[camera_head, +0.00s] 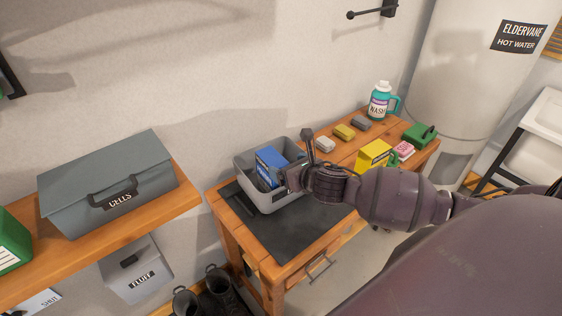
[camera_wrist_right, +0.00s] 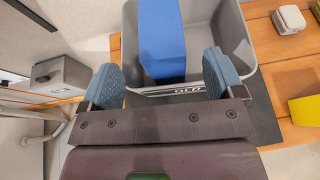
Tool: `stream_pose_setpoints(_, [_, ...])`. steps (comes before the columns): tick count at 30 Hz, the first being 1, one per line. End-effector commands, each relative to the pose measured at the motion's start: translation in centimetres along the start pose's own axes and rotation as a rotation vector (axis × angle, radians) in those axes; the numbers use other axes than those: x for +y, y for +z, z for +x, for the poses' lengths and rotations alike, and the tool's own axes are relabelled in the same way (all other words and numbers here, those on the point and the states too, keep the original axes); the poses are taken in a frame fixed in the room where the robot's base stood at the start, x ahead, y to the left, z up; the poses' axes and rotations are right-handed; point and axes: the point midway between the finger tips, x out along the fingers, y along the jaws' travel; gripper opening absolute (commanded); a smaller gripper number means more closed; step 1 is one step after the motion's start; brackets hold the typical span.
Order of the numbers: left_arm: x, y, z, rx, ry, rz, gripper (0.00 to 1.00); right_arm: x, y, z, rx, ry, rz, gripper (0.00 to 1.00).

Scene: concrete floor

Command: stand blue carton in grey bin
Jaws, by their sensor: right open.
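The blue carton (camera_head: 269,165) stands inside the grey bin (camera_head: 239,164), a little tilted in the head view. In the right wrist view the blue carton (camera_wrist_right: 161,40) is in the left part of the grey bin (camera_wrist_right: 231,38). My right gripper (camera_head: 296,158) is at the bin's right side in the head view. In the right wrist view its two blue-padded fingers (camera_wrist_right: 160,80) are wide apart, with the carton beyond and between them, and nothing is gripped. The carton's base is partly hidden by the bin wall. My left gripper is not in view.
The bin rests on a dark mat (camera_head: 290,232) on a wooden table (camera_head: 232,228). A yellow box (camera_head: 373,155), a green case (camera_head: 419,133), small blocks and a teal jug (camera_head: 380,103) stand to the right. A grey toolbox (camera_head: 110,185) sits on the left shelf.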

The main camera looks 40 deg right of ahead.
Motion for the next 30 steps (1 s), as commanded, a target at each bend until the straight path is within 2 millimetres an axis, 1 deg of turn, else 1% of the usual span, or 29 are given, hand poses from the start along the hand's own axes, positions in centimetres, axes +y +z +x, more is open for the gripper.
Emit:
stream_pose_setpoints(1, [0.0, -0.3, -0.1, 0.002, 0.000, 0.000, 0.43, -0.1, 0.1, -1.1, 0.000, 0.001, -0.002, 0.87])
stream_pose_setpoints(3, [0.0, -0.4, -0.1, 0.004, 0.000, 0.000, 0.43, 0.0, 0.1, -2.3, 0.000, 0.001, -0.001, 0.87])
stream_pose_setpoints(7, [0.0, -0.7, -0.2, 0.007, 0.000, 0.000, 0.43, -0.1, 0.0, -4.2, 0.000, 0.000, 0.000, 0.87])
stream_pose_setpoints(10, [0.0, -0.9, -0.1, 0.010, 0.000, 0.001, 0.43, 0.0, 0.1, -5.1, -0.001, 0.001, 0.000, 0.87])
stream_pose_setpoints(14, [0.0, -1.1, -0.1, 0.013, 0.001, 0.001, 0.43, 0.1, -0.2, -5.7, 0.002, 0.001, 0.020, 0.87])
stream_pose_setpoints(17, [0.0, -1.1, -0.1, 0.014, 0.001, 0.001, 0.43, 0.6, -1.3, -6.0, 0.017, 0.009, 0.130, 0.87])
stream_pose_setpoints(20, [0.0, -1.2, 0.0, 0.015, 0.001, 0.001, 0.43, 1.5, -3.4, -6.3, 0.045, 0.017, 0.362, 0.87])
stream_pose_setpoints(23, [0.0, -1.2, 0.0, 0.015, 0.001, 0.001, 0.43, 2.6, -5.9, -6.8, 0.080, 0.019, 0.678, 0.87])
stream_pose_setpoints(24, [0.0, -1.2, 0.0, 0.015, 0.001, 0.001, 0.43, 3.1, -7.0, -7.0, 0.094, 0.015, 0.812, 0.87])
stream_pose_setpoints(29, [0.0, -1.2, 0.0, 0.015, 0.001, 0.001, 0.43, 4.7, -10.8, -8.3, 0.134, -0.017, 1.342, 0.87])
stream_pose_setpoints(30, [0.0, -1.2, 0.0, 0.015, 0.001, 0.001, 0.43, 5.1, -11.8, -8.7, 0.142, -0.028, 1.477, 0.87])
